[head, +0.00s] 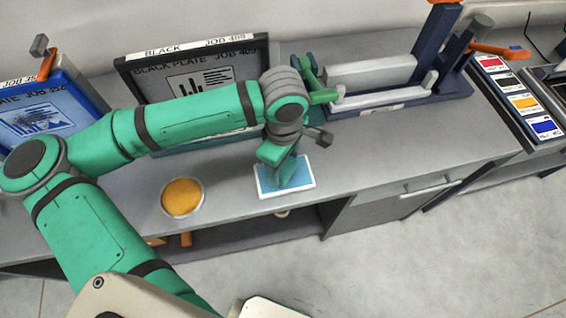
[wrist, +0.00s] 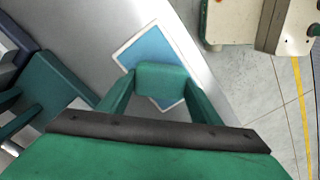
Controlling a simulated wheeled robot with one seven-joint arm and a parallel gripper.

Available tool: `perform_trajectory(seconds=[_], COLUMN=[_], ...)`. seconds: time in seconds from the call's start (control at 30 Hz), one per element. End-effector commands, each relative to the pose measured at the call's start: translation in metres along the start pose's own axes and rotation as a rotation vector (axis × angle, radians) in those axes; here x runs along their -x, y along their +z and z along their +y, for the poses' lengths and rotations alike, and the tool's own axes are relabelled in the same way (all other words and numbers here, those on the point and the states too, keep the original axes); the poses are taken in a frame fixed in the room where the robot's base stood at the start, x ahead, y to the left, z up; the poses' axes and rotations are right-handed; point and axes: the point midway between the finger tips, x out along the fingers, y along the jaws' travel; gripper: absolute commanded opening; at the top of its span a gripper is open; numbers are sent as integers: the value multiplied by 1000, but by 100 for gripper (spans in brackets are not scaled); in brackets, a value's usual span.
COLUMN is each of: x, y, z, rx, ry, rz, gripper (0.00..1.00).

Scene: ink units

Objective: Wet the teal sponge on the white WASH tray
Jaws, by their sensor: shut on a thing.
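The white-rimmed tray (head: 262,191) with a blue surface lies on the grey counter near its front edge; no WASH lettering is readable. The tray also shows in the wrist view (wrist: 151,45). My gripper (head: 287,178) is over the tray, pointing down. In the wrist view my gripper (wrist: 163,90) is shut on the teal sponge (wrist: 163,81), which sits between the two fingers and covers part of the blue. I cannot tell whether the sponge touches the tray. In the head view the sponge blends with the green gripper.
A round dish with an orange-yellow filling (head: 182,198) stands left of the tray. A framed black plate (head: 205,82) and a blue-framed plate (head: 40,118) lean at the back. A blue and grey press-like device (head: 375,80) and a colour chart (head: 520,98) are right. Counter right of the tray is clear.

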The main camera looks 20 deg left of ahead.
Motion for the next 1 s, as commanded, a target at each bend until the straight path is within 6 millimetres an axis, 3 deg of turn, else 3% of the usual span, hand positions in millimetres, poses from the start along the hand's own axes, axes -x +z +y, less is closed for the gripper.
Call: perform_trajectory(seconds=[1.0], x=[-6], y=[0], z=[0], rx=[0], ry=[-1], rz=[0], gripper=[40])
